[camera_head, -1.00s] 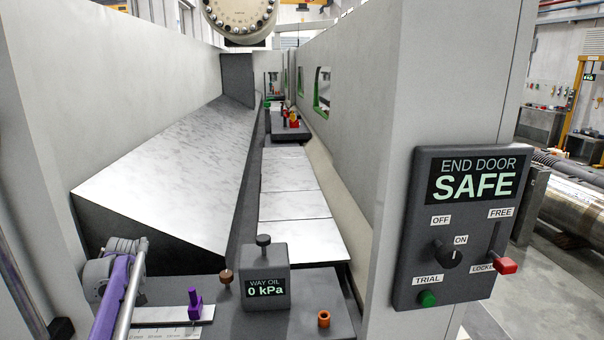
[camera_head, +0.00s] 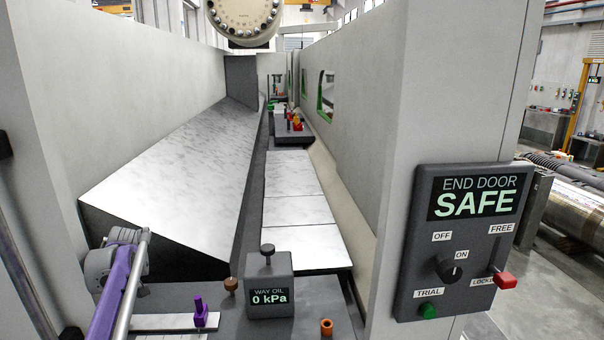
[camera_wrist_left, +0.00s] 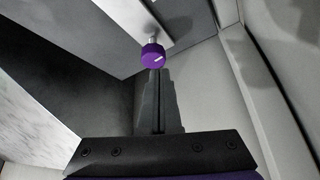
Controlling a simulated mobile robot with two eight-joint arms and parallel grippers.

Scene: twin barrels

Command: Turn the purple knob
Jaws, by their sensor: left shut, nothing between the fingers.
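In the left wrist view a round purple knob (camera_wrist_left: 153,55) with a white mark line sits on a short silver stem below a pale plate. My left gripper (camera_wrist_left: 158,73) is shut and empty. Its fingertips are just below the knob in that view; I cannot tell whether they touch it. In the head view my purple and silver left arm comes in at the lower left, with its gripper not distinguishable. A small purple upright piece (camera_head: 200,313) stands on a scaled plate there; I cannot tell whether it belongs to the knob. My right gripper is not in view.
A grey box (camera_head: 268,281) reading "WAY OIL 0 kPa" stands at front centre, between a brown knob (camera_head: 231,286) and an orange ring (camera_head: 326,327). A control panel (camera_head: 466,240) reading "END DOOR SAFE" is at right. High grey walls flank the channel.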

